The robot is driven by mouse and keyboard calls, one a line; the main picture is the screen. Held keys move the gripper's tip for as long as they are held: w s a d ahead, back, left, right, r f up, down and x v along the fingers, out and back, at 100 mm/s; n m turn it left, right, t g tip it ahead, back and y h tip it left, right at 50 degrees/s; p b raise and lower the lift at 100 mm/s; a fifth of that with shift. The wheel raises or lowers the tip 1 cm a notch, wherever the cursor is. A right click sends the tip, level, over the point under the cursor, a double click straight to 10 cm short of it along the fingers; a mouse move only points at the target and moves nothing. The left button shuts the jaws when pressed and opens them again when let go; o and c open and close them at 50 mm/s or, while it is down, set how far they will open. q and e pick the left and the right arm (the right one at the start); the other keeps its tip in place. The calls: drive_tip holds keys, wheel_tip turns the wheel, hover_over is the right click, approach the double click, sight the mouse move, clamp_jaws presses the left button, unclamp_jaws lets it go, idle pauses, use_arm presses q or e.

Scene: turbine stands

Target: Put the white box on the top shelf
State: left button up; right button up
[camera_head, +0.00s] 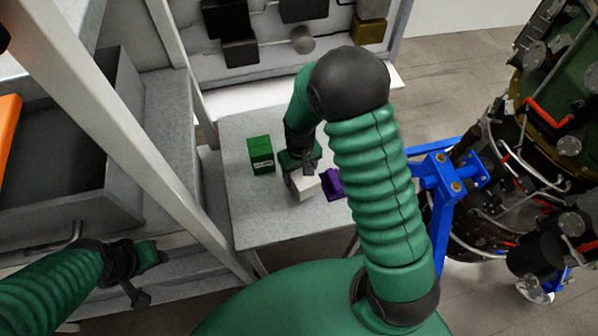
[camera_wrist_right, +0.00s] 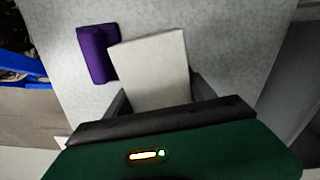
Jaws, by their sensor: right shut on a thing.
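The white box (camera_head: 306,186) is on or just above the grey table (camera_head: 250,215); I cannot tell which. My right gripper (camera_head: 303,180) is shut on it from above. In the right wrist view the white box (camera_wrist_right: 153,68) sits between the two fingers of the right gripper (camera_wrist_right: 160,95). My left gripper (camera_head: 145,275) is at the lower left, apart from the table, and its fingers appear spread and empty. Grey shelving with a sloping post (camera_head: 150,150) stands at the left.
A green box (camera_head: 260,154) stands on the table left of the white box. A purple object (camera_head: 333,184) lies close to its right, also in the right wrist view (camera_wrist_right: 97,52). A blue stand (camera_head: 440,190) with a turbine is at the right. The table's front left is clear.

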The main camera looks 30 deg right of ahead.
sight(300, 177)
drive_tip(key=shift+w+d, duration=0.2)
drive_tip(key=shift+w, duration=0.2)
wheel_tip(300, 177, down, 3)
drive_tip(key=shift+f+p, duration=0.2)
drive_tip(key=shift+p, duration=0.7)
drive_tip(key=shift+w+f, duration=0.15)
drive_tip(key=shift+f, duration=0.05)
drive_tip(key=o, duration=1.4)
drive_tip(key=shift+c, duration=0.2)
